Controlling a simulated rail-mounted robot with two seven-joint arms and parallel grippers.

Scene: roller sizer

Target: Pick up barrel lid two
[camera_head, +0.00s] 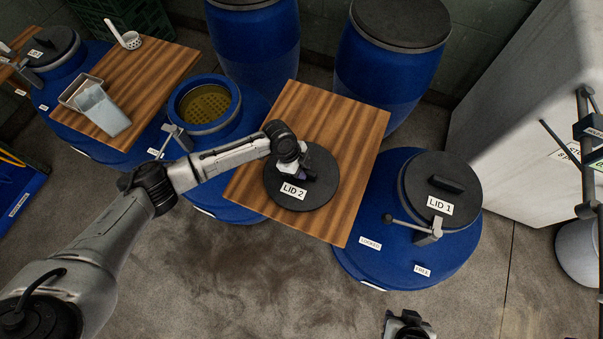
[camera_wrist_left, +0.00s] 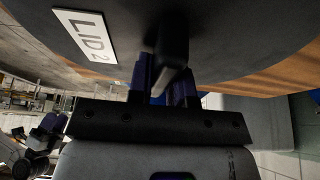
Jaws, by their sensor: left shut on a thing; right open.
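Barrel lid two, a round black disc labelled LID 2 (camera_head: 315,200), lies over the wooden board (camera_head: 350,130) between two blue barrels. Whether it touches the board cannot be told. My left gripper (camera_head: 301,172) is at the lid's centre, shut on its raised black handle. In the left wrist view the lid (camera_wrist_left: 230,50) fills the top, with its white label at the upper left. The gripper's fingers (camera_wrist_left: 165,85) are on either side of the handle (camera_wrist_left: 172,48). My right gripper (camera_head: 408,325) is at the bottom edge of the head view, away from the lid, open.
An open blue barrel (camera_head: 215,190) with a yellowish perforated inside stands left of the board. A barrel closed by LID 1 (camera_head: 445,186), with a clamp lever, stands right. Two blue barrels stand behind. A second board (camera_head: 150,70) holds a scoop and a ladle. Floor in front is clear.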

